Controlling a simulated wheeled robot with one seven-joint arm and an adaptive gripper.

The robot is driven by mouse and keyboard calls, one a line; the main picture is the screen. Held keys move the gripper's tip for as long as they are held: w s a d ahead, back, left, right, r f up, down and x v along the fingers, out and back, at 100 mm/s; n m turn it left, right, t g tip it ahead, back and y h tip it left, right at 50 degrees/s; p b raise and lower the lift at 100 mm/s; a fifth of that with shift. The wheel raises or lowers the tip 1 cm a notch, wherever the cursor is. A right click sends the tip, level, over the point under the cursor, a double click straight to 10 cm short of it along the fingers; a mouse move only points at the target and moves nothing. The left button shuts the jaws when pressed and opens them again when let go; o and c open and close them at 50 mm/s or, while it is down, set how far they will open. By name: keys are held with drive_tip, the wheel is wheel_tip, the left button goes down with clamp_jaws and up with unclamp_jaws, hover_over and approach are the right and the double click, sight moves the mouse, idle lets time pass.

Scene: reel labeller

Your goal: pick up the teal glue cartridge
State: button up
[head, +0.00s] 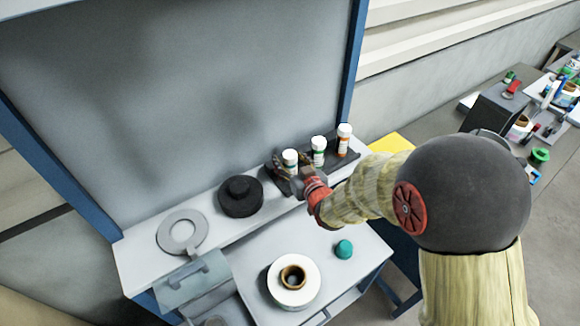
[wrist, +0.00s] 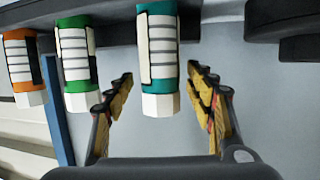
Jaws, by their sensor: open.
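The teal glue cartridge (wrist: 157,40) has a white cap and a white striped label. In the wrist view it sits between the two fingers of my gripper (wrist: 160,74), with a visible gap on each side. In the head view the cartridge (head: 290,160) stands at the left end of a row in a dark rack, partly hidden by my gripper (head: 293,170). My gripper is open with its fingers on either side of it. A green cartridge (wrist: 75,50) and an orange cartridge (wrist: 20,62) stand beside it.
The dark rack (head: 352,158) stands on a light shelf. A white reel (head: 310,280) and a teal round object (head: 344,249) are on the lower surface. A grey panel (head: 190,90) rises behind.

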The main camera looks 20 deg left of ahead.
drive_tip(key=c, duration=0.4)
clamp_jaws()
idle(0.4)
